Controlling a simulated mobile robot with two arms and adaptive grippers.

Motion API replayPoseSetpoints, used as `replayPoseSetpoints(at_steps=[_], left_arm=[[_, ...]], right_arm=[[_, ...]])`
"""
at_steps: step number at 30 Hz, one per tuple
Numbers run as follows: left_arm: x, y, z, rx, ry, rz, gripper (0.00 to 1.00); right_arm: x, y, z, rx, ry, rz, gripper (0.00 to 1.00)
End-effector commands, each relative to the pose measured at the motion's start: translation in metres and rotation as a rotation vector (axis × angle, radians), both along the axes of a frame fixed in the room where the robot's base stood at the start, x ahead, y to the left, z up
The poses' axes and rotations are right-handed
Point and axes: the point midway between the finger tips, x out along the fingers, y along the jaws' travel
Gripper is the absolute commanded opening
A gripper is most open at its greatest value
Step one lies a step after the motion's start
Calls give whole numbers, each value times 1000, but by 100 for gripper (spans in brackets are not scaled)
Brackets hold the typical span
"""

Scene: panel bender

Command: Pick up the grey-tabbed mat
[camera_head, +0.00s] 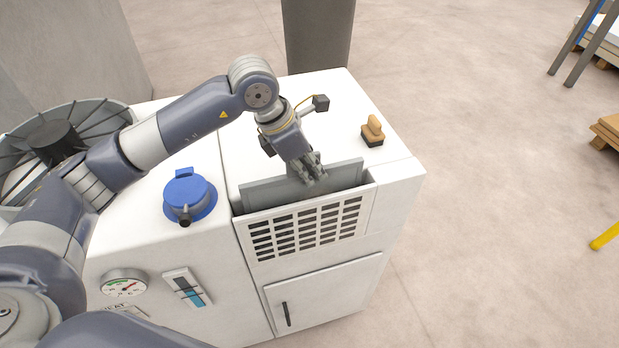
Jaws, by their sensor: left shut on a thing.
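The grey mat (262,193) stands upright in a slot at the top of the white machine, behind a slotted front grille. Its upper strip shows above the slot edge, and its lower part is hidden behind the grille. My left gripper (313,174) comes down from above and is shut on the mat's top edge near the middle. The fingers cover the tab there, so little of it shows. My right gripper is not in view.
On the white machine (278,98) a blue round cap (187,195) sits left of the slot. A brush with a tan handle (374,128) stands at the right. A grille (305,228) fronts the slot. A dark grey post (318,35) rises behind. Open floor lies right.

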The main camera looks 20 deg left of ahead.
Motion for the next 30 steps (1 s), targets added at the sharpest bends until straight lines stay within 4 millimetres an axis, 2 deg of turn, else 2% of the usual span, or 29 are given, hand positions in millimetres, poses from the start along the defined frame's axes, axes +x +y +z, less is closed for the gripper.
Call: replayPoseSetpoints(at_steps=[5,30], left_arm=[[1,-1,22,-2,-7,-1,0],[1,-1,167,-3,-7,1,0]], right_arm=[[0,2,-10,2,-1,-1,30],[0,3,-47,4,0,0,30]])
